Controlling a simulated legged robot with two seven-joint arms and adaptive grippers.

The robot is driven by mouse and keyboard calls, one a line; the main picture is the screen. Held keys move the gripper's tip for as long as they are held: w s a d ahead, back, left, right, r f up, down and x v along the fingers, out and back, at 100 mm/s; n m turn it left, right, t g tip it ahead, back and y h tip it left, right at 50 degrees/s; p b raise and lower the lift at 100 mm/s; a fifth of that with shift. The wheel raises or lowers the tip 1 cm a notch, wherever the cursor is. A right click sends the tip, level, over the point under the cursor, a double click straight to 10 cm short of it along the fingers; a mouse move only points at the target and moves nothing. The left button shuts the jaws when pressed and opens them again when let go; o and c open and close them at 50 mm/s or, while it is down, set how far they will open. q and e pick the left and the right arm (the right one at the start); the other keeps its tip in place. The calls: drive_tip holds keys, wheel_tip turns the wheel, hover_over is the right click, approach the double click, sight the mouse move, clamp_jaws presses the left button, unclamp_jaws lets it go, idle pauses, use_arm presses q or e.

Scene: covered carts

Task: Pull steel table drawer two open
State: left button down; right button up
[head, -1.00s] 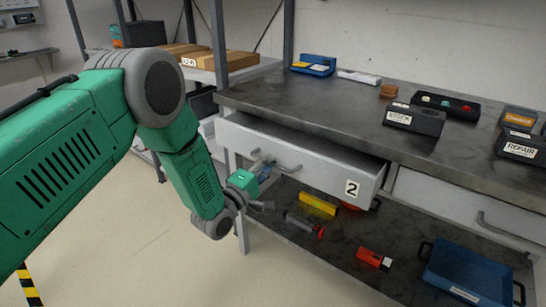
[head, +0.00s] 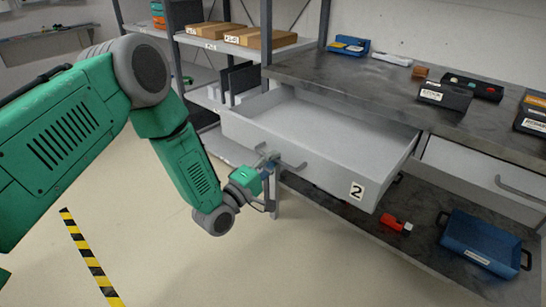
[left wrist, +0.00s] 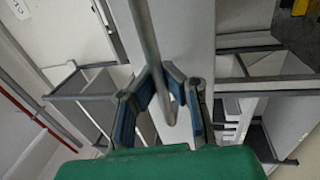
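My left gripper (head: 268,162) is at the left part of the drawer front, at the bar handle (head: 294,165). In the left wrist view, the blue-padded fingers (left wrist: 160,75) bend inward around the handle bar (left wrist: 147,35), with the tips close together on either side of it. My right gripper is not in view.
A second closed drawer (head: 470,172) is to the right. Below, a red item (head: 395,223) and a blue tray (head: 480,245) are on the lower shelf. Boxes and dark bins (head: 443,96) stand on the table top. The floor in front is clear, with striped tape (head: 90,258) at left.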

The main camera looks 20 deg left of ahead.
use_arm(q)
drive_tip(key=shift+s+d+f+g, duration=0.25)
drive_tip(key=shift+d+f+g, duration=0.05)
drive_tip(key=shift+d+f, duration=0.1)
drive_tip(key=c, duration=1.7)
unclamp_jaws()
drive_tip(key=shift+o, duration=0.5)
drive_tip(key=shift+w+d+r, duration=0.1)
drive_tip(key=shift+w+r, duration=0.05)
drive_tip(key=shift+r, duration=0.1)
drive_tip(key=shift+s+a, duration=0.25)
drive_tip(key=v, duration=1.1)
drive_tip(key=shift+s+d+f, duration=0.15)
drive_tip(key=shift+f, duration=0.15)
